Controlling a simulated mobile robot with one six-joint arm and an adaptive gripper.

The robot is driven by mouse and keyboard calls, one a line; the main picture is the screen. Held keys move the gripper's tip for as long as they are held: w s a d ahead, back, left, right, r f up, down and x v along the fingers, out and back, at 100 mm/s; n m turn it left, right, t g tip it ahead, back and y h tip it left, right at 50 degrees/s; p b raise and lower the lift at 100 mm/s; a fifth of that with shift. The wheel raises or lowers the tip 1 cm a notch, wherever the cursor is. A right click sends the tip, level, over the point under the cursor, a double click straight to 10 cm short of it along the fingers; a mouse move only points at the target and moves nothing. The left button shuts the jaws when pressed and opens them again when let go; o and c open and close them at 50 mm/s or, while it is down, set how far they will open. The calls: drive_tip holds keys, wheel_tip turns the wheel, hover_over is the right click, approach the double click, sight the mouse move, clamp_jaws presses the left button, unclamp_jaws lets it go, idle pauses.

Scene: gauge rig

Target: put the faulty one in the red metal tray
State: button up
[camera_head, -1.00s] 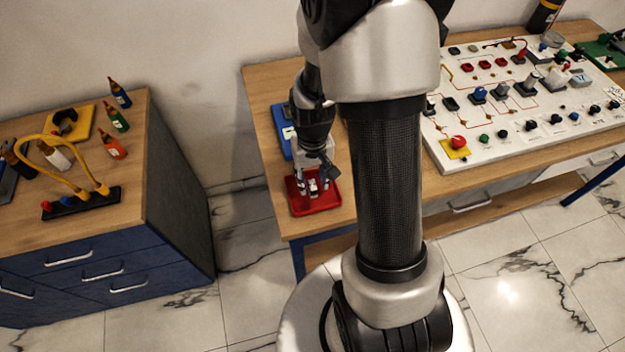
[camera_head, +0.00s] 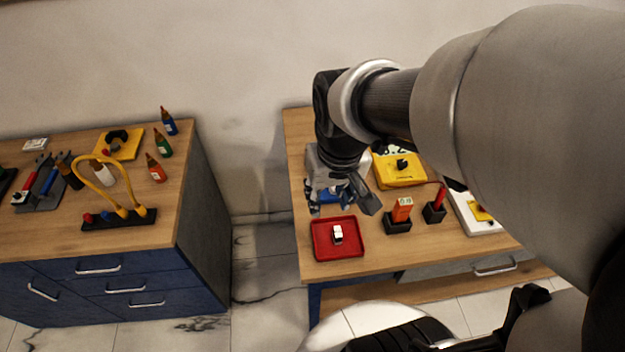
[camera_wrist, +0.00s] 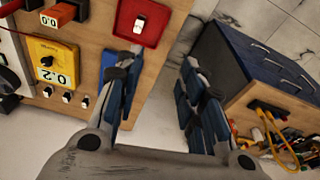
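The red metal tray (camera_head: 322,247) sits at the left front corner of the right-hand table. A small white block with a dark part (camera_head: 337,234) lies inside it, clear of the walls. The tray (camera_wrist: 123,20) and the block (camera_wrist: 139,25) also show at the top of the wrist view. My gripper (camera_head: 341,200) is behind the tray, above the table, apart from the block. In the wrist view its fingers (camera_wrist: 160,70) are spread wide with nothing between them. Several similar small white-and-dark blocks (camera_wrist: 66,97) stand in a row near the yellow meter.
A blue tray (camera_wrist: 107,62) lies partly hidden under my gripper. The yellow meter (camera_head: 398,172), an orange device in a black holder (camera_head: 402,210) and a red probe stand (camera_head: 434,211) are to the right. A floor gap separates the left cabinet (camera_head: 200,200).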

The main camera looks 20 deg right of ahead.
drive_tip(key=s+a+r+n+t, duration=0.1)
drive_tip(key=s+a+r+t, duration=0.1)
drive_tip(key=s+a+r, duration=0.2)
drive_tip(key=s+r, duration=0.2)
drive_tip(key=s, duration=0.2)
drive_tip(key=shift+s+a+n, duration=0.25)
drive_tip(key=shift+s+n, duration=0.05)
drive_tip(key=shift+s, duration=0.1)
drive_tip(key=shift+d, duration=0.1)
idle(0.8)
